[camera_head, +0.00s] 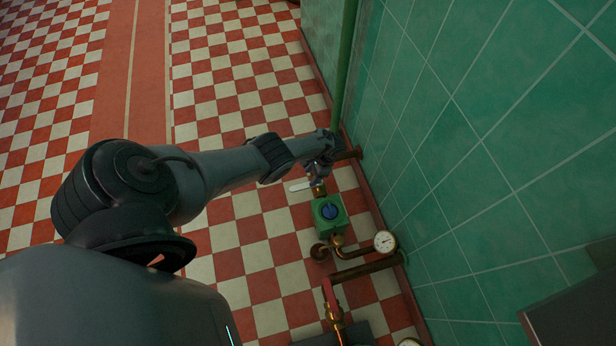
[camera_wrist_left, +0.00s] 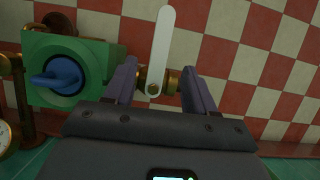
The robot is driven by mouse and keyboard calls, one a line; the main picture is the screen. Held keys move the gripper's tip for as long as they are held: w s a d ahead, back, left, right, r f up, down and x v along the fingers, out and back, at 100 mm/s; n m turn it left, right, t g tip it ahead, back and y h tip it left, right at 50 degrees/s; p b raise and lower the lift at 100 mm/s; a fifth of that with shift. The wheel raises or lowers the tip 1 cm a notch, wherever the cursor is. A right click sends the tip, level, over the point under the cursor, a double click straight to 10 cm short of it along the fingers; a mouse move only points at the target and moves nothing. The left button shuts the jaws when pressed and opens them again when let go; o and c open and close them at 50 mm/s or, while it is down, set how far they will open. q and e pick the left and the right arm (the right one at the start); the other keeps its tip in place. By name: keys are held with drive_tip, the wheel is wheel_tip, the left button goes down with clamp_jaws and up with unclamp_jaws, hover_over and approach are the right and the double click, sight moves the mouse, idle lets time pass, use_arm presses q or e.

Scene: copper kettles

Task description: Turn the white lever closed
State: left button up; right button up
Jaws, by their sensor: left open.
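The white lever (camera_head: 299,186) shows in the head view as a short pale bar just below my left gripper (camera_head: 317,172). In the left wrist view the white lever (camera_wrist_left: 161,48) stands upright in the picture, its lower end fixed to a brass valve body (camera_wrist_left: 171,82). The open fingers of my left gripper (camera_wrist_left: 158,68) are on either side of the lever's lower part and valve, with gaps visible beside the lever. The lever's far part reaches past the fingertips. My right gripper is not in view.
A green box (camera_head: 334,224) with a blue knob (camera_head: 329,211) sits beside the valve on the pipework. A pressure gauge (camera_head: 385,241) and brown pipes (camera_head: 366,268) are nearer me. The green tiled wall (camera_head: 480,170) bounds the right; the checkered floor is open at left.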

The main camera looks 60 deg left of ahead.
use_arm(q)
drive_tip(key=shift+p+v, duration=0.8)
drive_tip(key=shift+v, duration=1.2)
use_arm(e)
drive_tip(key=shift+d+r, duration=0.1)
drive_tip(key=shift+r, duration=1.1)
